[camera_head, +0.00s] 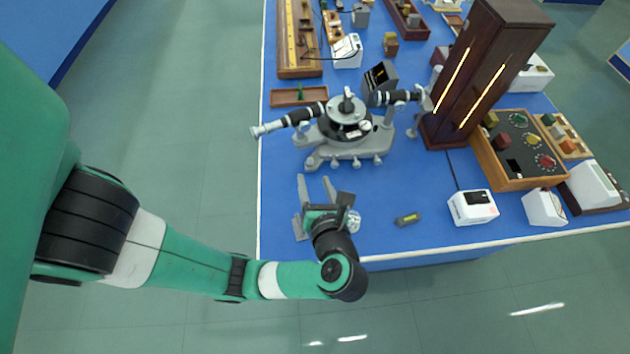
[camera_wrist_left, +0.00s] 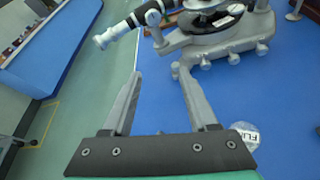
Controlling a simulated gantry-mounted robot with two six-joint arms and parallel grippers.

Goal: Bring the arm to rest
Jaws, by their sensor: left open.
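My left arm comes in from the left in the head view. Its gripper (camera_head: 314,181) is over the front left part of the blue bench (camera_head: 277,240), fingers toward the spectrometer (camera_head: 345,120). In the left wrist view the gripper (camera_wrist_left: 159,73) has its fingers spread, with only bare blue bench and floor between them. The grey spectrometer base (camera_wrist_left: 215,45) is just beyond the fingertips, apparently apart from them. A round, clear labelled piece (camera_wrist_left: 245,135) is beside the right finger; it also shows in the head view (camera_head: 354,221). My right gripper is not in view.
A small yellow level (camera_head: 407,219) and a white box (camera_head: 472,207) are to the right. A tall dark wooden cabinet (camera_head: 485,75) with lit slits stands behind. A wooden tray (camera_head: 298,96) lies at the left edge. Open floor (camera_head: 185,130) is left of the bench.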

